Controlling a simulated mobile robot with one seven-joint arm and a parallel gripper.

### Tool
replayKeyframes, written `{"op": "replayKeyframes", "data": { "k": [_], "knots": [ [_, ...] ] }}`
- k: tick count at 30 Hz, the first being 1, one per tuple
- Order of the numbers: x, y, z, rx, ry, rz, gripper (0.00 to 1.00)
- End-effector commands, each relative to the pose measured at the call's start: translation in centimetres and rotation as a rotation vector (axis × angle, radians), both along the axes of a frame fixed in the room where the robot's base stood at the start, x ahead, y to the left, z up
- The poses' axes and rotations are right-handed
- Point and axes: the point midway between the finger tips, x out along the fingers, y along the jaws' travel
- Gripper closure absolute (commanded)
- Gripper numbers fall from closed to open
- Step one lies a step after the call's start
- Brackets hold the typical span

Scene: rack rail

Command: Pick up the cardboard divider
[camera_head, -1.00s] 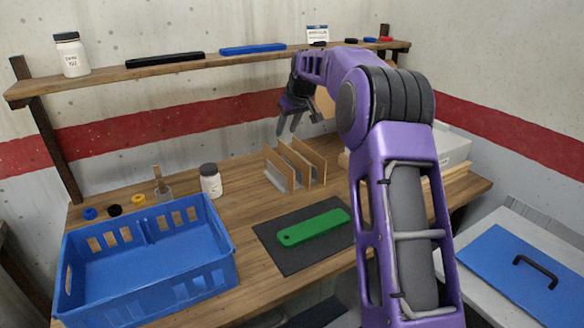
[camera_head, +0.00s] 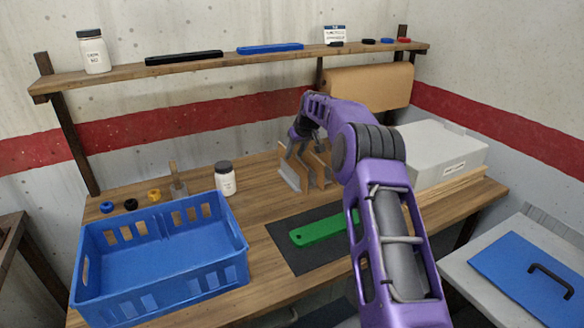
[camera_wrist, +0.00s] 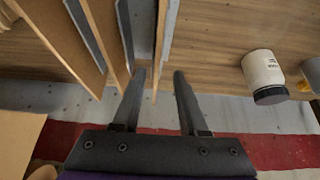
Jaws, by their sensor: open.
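Several thin brown cardboard dividers stand upright side by side in a grey slotted rack on the bench. The leftmost divider (camera_head: 289,168) in the head view is partly covered by my gripper (camera_head: 296,150). In the wrist view my gripper (camera_wrist: 160,75) is open, its two dark fingers spread. The thin edge of one divider (camera_wrist: 161,45) shows between the fingertips, closer to the left finger; I cannot tell whether they touch. Two other dividers (camera_wrist: 107,35) stand to the left. The rack (camera_wrist: 141,28) shows as grey strips between them.
A white bottle (camera_head: 226,182) stands left of the rack. A blue crate (camera_head: 165,290) fills the bench's front left. A green bar (camera_head: 318,229) lies on a dark mat (camera_head: 292,258) in front. A grey box (camera_head: 440,155) stands right, and a shelf (camera_head: 215,66) runs above.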

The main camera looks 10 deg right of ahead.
Motion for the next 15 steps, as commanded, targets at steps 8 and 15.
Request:
{"op": "replayKeyframes", "data": {
  "k": [8, 15],
  "knots": [
    [1.9, 0.2, -2.8, 0.0, 0.002, 0.0, 0.57],
    [2.4, 0.3, -3.7, 0.0, 0.001, 0.0, 0.57]
  ]
}}
